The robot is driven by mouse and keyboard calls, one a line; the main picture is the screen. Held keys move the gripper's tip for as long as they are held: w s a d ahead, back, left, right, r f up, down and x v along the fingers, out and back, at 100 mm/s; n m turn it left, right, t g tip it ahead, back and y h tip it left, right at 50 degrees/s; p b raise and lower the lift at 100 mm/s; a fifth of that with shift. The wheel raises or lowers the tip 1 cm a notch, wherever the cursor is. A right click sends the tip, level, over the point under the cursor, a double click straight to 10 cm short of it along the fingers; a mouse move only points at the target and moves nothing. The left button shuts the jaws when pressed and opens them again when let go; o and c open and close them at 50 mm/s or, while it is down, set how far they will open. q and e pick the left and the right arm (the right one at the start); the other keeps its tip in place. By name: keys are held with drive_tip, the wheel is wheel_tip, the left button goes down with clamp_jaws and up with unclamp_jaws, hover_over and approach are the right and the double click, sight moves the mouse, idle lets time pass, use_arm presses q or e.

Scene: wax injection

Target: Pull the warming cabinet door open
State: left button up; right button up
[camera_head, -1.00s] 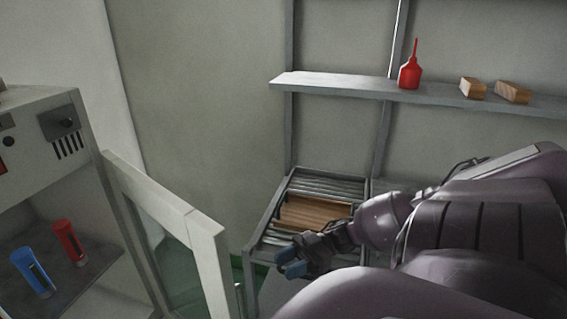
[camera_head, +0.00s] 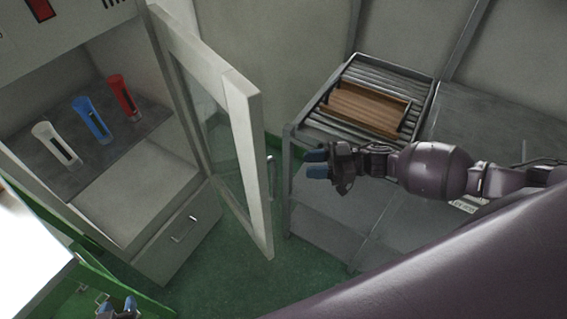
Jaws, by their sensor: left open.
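The warming cabinet door (camera_head: 245,150), a pale frame with a glass pane, stands swung wide open. Its bar handle (camera_head: 271,176) shows on the door's right side. The cabinet (camera_head: 125,200) is open to view, with a white, a blue and a red tube on its shelf. My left gripper (camera_head: 122,303) is open at the bottom edge, low and left of the door and apart from it; only its tip end shows. My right gripper (camera_head: 316,164) is right of the handle with a gap between; its blue fingertips are apart and nothing is between them.
A roller rack (camera_head: 345,122) with a wooden tray (camera_head: 366,108) stands on the grey bench (camera_head: 480,120) behind my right gripper. A drawer (camera_head: 185,236) is below the cabinet opening. A white-topped green table (camera_head: 30,255) is at lower left. Green floor is clear below the door.

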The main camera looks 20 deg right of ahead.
drive_tip(key=p+x, duration=0.1)
drive_tip(key=x, duration=0.8)
drive_tip(key=shift+a, duration=0.4)
drive_tip(key=shift+w, duration=0.1)
clamp_jaws()
